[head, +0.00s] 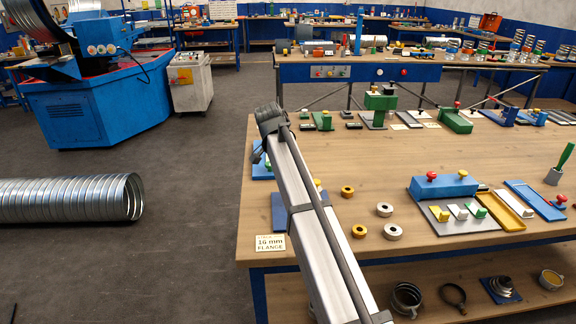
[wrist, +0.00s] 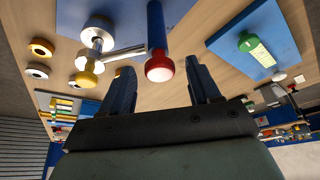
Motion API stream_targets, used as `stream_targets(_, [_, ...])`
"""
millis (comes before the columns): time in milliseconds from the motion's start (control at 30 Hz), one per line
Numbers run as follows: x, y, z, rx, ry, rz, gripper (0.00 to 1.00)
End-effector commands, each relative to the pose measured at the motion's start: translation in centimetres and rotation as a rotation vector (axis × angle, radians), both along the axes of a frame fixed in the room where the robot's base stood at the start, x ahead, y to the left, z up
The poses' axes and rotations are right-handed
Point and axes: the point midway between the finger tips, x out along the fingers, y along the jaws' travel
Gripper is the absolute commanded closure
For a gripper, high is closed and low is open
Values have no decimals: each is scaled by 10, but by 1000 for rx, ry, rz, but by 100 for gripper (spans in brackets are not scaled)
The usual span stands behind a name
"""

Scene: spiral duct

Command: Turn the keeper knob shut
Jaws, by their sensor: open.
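My gripper (wrist: 160,78) is open, with its two dark blue fingers apart in the wrist view. A red knob (wrist: 158,69) on the end of a blue bar (wrist: 156,28) shows in the gap between the fingertips; I cannot tell how far beyond them it is. A pale lever (wrist: 124,53) runs beside the bar to a silver post with a white top (wrist: 98,30). A yellow knob (wrist: 87,80) is to the left. No label shows which knob is the keeper knob. In the head view my arm hides most of this fixture; a blue plate edge (head: 279,212) shows.
A blue plate with a green knob (wrist: 249,43) is to the right in the wrist view. Loose rings (head: 385,209) lie on the wooden table (head: 340,150). A flange sign (head: 270,244) is at the table's front-left corner.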

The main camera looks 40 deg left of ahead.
Motion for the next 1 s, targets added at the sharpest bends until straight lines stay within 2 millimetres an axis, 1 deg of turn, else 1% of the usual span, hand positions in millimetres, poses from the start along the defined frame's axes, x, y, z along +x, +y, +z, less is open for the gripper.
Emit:
stream_targets(133, [-2,0,7,1,-1,0,38])
stream_targets(267, [-9,0,22,1,-1,0,38])
stream_targets(500, [-27,1,66,2,-2,1,38])
stream_targets(700, [-40,0,99,1,-1,0,38])
stream_targets(900, [-49,0,120,0,-1,0,38])
stream_targets(1000, [-52,0,125,0,0,0,38])
